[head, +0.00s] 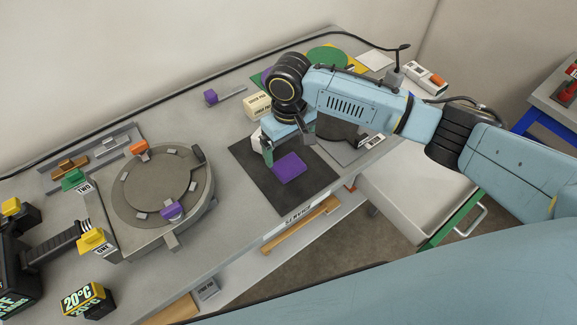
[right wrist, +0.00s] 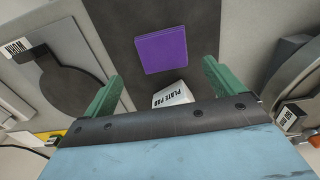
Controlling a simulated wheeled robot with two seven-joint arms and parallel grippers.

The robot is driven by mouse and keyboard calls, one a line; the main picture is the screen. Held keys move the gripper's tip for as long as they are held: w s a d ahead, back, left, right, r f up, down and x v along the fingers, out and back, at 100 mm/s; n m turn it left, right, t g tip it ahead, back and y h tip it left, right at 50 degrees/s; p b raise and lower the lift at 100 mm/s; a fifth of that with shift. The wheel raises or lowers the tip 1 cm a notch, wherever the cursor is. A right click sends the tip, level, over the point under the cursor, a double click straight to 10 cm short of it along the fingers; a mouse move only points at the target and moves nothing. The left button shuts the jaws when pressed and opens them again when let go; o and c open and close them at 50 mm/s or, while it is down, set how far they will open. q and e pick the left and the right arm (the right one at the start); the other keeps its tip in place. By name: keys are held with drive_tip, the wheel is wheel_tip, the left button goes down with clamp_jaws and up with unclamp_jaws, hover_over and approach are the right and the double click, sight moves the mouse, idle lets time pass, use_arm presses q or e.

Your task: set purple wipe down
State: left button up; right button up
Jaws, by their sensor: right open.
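The purple wipe (head: 289,167) lies flat on the dark mat (head: 256,171) near the front edge of the bench. In the right wrist view the wipe (right wrist: 161,49) is a flat purple square on the mat (right wrist: 205,25), clear of both fingers. My right gripper (head: 287,143) is over the back part of the mat, just behind the wipe. Its green fingers are spread wide with nothing between them, as the right wrist view (right wrist: 159,77) also shows. My left gripper is not in view.
A white plate pad box (right wrist: 173,96) sits by the gripper, behind the wipe. A round grey fixture (head: 163,187) with coloured blocks stands to the left. A 20°C block (head: 88,299) is at front left. A purple block (head: 211,97) lies at the back.

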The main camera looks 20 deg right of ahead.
sight(287, 163)
drive_tip(key=f, duration=0.5)
drive_tip(key=shift+a+f, duration=0.1)
drive_tip(key=shift+a, duration=0.2)
drive_tip(key=shift+c, duration=0.2)
drive_tip(key=c, duration=1.1)
